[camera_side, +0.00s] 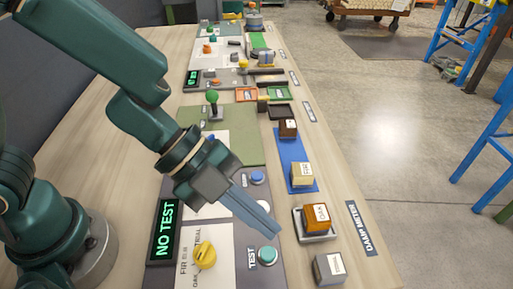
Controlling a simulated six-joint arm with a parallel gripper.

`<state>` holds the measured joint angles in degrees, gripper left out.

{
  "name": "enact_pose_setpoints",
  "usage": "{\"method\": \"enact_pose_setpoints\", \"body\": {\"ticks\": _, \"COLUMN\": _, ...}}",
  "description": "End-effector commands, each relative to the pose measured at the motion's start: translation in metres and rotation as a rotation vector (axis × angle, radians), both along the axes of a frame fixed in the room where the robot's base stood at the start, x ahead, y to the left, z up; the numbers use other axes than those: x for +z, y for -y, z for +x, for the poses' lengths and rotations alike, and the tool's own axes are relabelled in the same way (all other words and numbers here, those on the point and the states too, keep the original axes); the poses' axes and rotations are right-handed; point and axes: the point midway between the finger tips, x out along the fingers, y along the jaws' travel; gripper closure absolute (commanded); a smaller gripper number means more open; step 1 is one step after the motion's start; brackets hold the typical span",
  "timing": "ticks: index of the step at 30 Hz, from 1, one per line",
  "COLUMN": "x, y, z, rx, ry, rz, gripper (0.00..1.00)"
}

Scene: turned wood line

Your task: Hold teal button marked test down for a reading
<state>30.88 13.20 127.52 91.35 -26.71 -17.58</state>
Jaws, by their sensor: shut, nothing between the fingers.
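The teal button (268,256) sits near the front of a dark grey panel, beside a small label reading TEST. My gripper (275,232) is shut and empty. Its fingertips appear just above and behind the teal button in the picture; a gap seems to show, but I cannot tell the exact height. The button's top is in plain view. A black display (165,231) on the panel's left reads NO TEST in green letters.
A yellow knob (204,255) stands left of the button, and a blue button (257,177) lies behind. Wooden blocks stand to the right: an orange-brown one on a tray (316,218), a pale one (302,174) on a blue mat. A grey block (329,267) stands front right.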

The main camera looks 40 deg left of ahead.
Motion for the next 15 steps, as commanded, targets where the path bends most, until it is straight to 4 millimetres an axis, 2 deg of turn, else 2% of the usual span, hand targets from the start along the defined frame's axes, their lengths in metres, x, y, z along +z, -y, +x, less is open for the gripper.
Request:
{"method": "enact_pose_setpoints", "body": {"ticks": 9, "x": -0.03, "y": -0.001, "z": 0.0, "rx": 0.002, "ry": -0.005, "rz": 0.001, "gripper": 1.0}}
{"method": "enact_pose_setpoints", "body": {"ticks": 15, "x": -0.04, "y": 0.0, "z": 0.001, "rx": 0.004, "ry": 0.0, "rz": 0.0, "gripper": 1.0}}
